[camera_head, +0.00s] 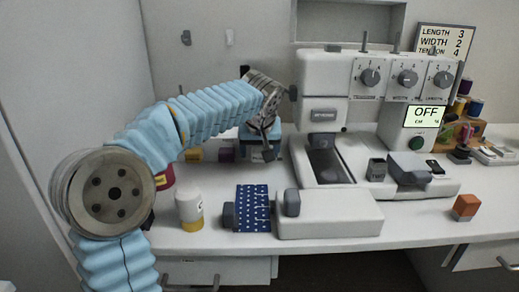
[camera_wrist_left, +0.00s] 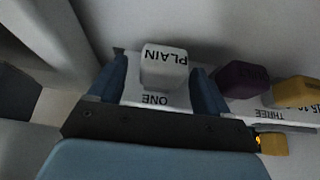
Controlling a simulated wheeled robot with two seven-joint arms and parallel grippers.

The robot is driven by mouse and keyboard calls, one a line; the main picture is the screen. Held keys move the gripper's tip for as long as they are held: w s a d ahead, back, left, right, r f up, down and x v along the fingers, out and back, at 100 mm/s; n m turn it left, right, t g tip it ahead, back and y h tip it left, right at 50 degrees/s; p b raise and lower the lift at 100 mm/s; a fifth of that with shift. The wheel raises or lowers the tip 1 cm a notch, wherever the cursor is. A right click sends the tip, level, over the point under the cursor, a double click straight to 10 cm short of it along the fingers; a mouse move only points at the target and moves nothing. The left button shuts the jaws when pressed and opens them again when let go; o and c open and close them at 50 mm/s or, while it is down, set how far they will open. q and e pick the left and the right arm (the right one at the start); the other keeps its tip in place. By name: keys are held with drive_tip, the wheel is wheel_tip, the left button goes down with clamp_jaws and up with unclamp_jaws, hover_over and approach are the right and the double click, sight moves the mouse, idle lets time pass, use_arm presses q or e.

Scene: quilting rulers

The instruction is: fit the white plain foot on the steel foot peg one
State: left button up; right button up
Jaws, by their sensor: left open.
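The white plain foot (camera_wrist_left: 164,68) is a pale block marked PLAIN, in the left wrist view. It stands at the ONE label of a white rack (camera_wrist_left: 155,98). My left gripper (camera_wrist_left: 160,84) is open, with one blue finger on each side of the foot and visible gaps between. The steel peg one does not show, and I cannot tell whether the foot sits on it. In the head view my left gripper (camera_head: 268,150) is low at the back of the table, left of the sewing machine, and the white foot cannot be made out. My right gripper is not in view.
A purple block (camera_wrist_left: 241,80) and a yellow block (camera_wrist_left: 297,92) stand along the rack, near the THREE label. The sewing machine (camera_head: 325,75) is close on the right.

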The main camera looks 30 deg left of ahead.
use_arm(q)
drive_tip(key=shift+r, duration=0.1)
drive_tip(key=p+v, duration=0.1)
drive_tip(key=v, duration=1.2)
drive_tip(key=shift+r+p, duration=0.25)
drive_tip(key=shift+p, duration=0.1)
drive_tip(key=shift+s+d, duration=0.1)
drive_tip(key=shift+d, duration=0.05)
